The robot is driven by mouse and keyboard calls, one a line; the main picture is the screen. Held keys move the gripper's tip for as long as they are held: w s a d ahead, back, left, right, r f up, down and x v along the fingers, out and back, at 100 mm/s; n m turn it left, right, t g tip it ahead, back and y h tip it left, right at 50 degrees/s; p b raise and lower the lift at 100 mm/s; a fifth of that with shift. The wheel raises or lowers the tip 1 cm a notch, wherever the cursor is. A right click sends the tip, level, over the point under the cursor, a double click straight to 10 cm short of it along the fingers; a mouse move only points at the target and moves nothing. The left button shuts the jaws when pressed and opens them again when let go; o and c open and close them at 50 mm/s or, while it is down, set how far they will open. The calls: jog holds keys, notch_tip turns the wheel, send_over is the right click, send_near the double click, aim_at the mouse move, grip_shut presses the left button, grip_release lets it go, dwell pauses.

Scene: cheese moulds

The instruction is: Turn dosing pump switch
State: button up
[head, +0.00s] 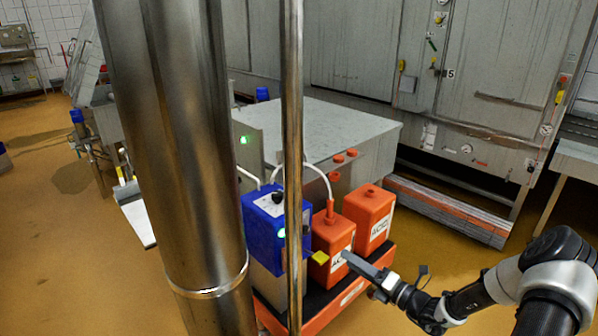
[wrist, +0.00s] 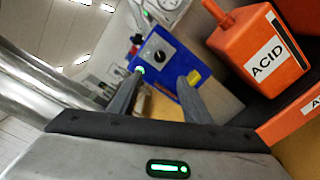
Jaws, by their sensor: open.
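The dosing pump is a blue box (head: 262,222) left of the orange canisters in the head view, partly behind a thin steel pipe. Its black switch knob (head: 277,198) is on the upper face, with a lit green light below. In the wrist view the blue pump (wrist: 172,72) lies beyond my fingers, and the round black knob (wrist: 159,57) with a pale mark shows just above the gap between the tips. My gripper (wrist: 162,80) is open and empty, apart from the knob. In the head view my gripper (head: 347,257) is in front of the orange canisters, right of the pump.
Orange acid canisters (head: 334,238) (head: 369,212) stand in an orange tray (head: 352,291) right of the pump. A yellow part (wrist: 194,76) shows by the right finger. A thick steel column (head: 190,150) and thin pipe (head: 293,120) stand in front. Open floor lies right.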

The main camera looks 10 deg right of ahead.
jog(key=n+b, duration=0.3)
jog(key=n, duration=0.9)
send_near(308, 232)
jog(key=x, duration=0.8)
jog(key=c, duration=1.1)
jog(key=shift+o, duration=0.2)
